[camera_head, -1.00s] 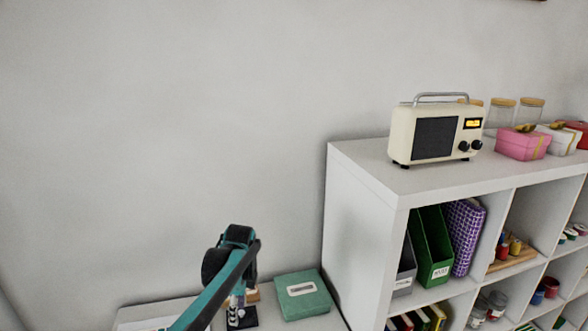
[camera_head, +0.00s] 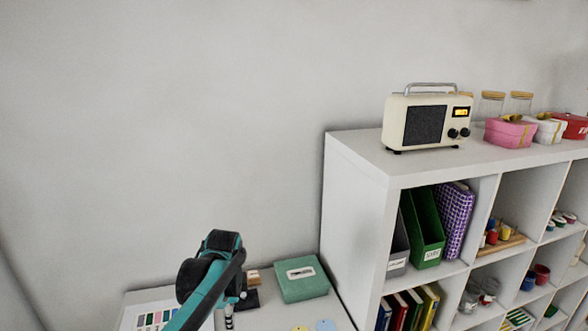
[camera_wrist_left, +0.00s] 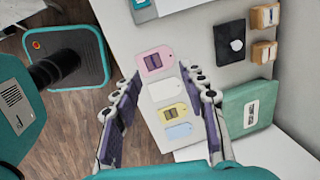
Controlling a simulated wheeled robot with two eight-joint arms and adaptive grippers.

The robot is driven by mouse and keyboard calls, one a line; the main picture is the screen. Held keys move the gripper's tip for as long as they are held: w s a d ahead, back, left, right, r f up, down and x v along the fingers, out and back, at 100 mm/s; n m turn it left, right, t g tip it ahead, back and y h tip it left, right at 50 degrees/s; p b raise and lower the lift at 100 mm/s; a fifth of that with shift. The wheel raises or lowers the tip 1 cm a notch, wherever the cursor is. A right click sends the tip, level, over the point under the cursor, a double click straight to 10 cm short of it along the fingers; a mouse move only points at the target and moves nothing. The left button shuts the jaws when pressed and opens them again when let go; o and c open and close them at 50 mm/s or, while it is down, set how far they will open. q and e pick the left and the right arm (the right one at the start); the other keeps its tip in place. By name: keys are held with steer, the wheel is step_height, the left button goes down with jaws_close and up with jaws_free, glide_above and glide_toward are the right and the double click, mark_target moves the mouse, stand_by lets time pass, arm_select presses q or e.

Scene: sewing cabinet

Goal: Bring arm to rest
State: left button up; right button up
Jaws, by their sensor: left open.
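My left arm comes in from the bottom left of the head view. Its gripper (camera_head: 229,320) is low in the picture and mostly hidden by the arm. In the left wrist view my left gripper (camera_wrist_left: 160,75) is open, its two fingers apart with nothing between them. Beyond and below the fingers a pink tag (camera_wrist_left: 155,59), a white tag (camera_wrist_left: 163,89), a yellow tag (camera_wrist_left: 172,114) and a blue tag (camera_wrist_left: 179,131) lie in a row on the white tabletop (camera_wrist_left: 200,50). I cannot tell the gap to them. My right gripper is in neither view.
A green box (camera_head: 301,281) lies on the tabletop beside a white cube shelf (camera_head: 350,215). A cream radio (camera_head: 427,118) stands on the shelf. A black pad (camera_wrist_left: 229,41) and small wooden blocks (camera_wrist_left: 265,16) lie on the tabletop. Bare wall is behind.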

arm_select(q)
steer(key=s+f+n+t+b, duration=0.2)
steer(key=s+f+n+b, duration=0.1)
steer(key=s+n, duration=0.5)
steer(key=s+a+f+n+t+h+b, duration=0.1)
steer(key=s+f+n+t+b, duration=0.2)
steer(key=s+n, duration=0.4)
steer(key=s+f, duration=0.1)
steer(key=s, duration=0.4)
steer(key=shift+s+f+n, duration=0.15)
steer(key=shift+n, duration=0.25)
steer(key=shift+a, duration=0.1)
